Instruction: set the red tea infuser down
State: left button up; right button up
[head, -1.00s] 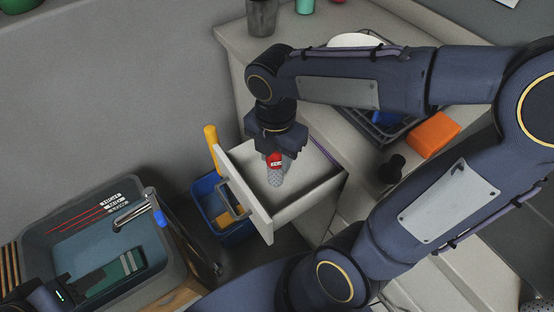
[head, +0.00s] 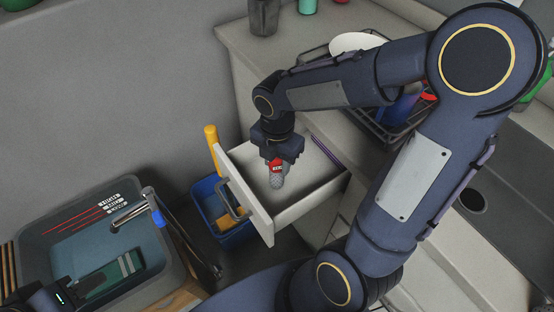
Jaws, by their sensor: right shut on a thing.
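The red tea infuser (head: 277,180) has a red top and a grey mesh lower end. It hangs nearly upright, slightly tilted, inside the open drawer (head: 310,204). My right gripper (head: 276,161) points down and is shut on its red top. I cannot tell whether the mesh end touches the drawer floor. What I take for my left gripper (head: 52,298) is a dark part with a small green light at the lower left edge; its fingers cannot be made out.
Purple sticks (head: 327,152) lie at the drawer's right side. A blue bin (head: 214,209) with a yellow-handled thing stands left of the drawer. A grey tub (head: 172,262) is at lower left. A dish rack (head: 398,132) and grey cup (head: 264,16) are on the counter (head: 243,70).

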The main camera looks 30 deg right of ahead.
jog(key=shift+f, duration=0.2)
jog(key=o, duration=1)
jog(key=shift+r, duration=0.1)
